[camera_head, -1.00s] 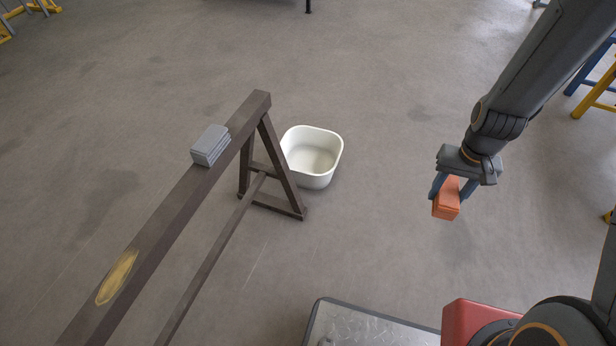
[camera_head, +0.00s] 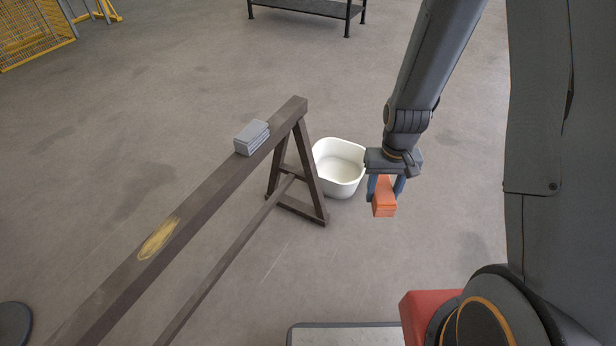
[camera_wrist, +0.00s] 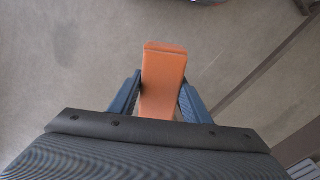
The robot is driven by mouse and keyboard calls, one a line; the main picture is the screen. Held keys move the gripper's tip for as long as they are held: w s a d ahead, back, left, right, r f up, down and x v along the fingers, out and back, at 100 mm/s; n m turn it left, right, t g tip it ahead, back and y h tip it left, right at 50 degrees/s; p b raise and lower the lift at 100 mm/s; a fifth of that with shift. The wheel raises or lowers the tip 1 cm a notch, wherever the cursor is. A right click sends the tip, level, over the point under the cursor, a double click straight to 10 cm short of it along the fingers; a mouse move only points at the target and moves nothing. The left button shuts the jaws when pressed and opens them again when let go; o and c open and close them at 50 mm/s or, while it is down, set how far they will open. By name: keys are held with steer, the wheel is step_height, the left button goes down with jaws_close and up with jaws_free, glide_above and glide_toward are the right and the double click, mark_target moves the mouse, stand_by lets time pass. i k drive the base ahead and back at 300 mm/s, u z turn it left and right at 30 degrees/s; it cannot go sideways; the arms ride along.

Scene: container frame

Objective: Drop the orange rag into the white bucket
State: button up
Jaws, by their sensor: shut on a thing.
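The orange rag (camera_head: 384,205) is a folded block held between the blue fingers of my gripper (camera_head: 385,190). My gripper is shut on it, and the rag hangs down in the air. In the wrist view the rag (camera_wrist: 163,80) sticks out past both fingers. The white bucket (camera_head: 340,182) stands on the floor to the left of my gripper in the head view, partly behind the trestle's end legs. Its visible inside looks empty. The rag appears to the right of the bucket's rim, not over its opening.
A brown wooden trestle (camera_head: 210,195) runs from the lower left to the bucket. A grey folded cloth or block (camera_head: 252,138) lies on its beam. A dark shelf (camera_head: 310,8) and yellow mesh fencing (camera_head: 35,40) stand far back. Floor right of the bucket is clear.

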mark_target(339, 176)
steer(key=u, duration=0.05)
steer(key=i, duration=0.95)
steer(key=u, duration=0.55)
steer(key=k, duration=1.2)
steer(key=u, duration=0.05)
steer(key=i, duration=0.35)
steer(key=z, duration=0.65)
steer(key=i, duration=1.15)
steer(key=u, duration=0.25)
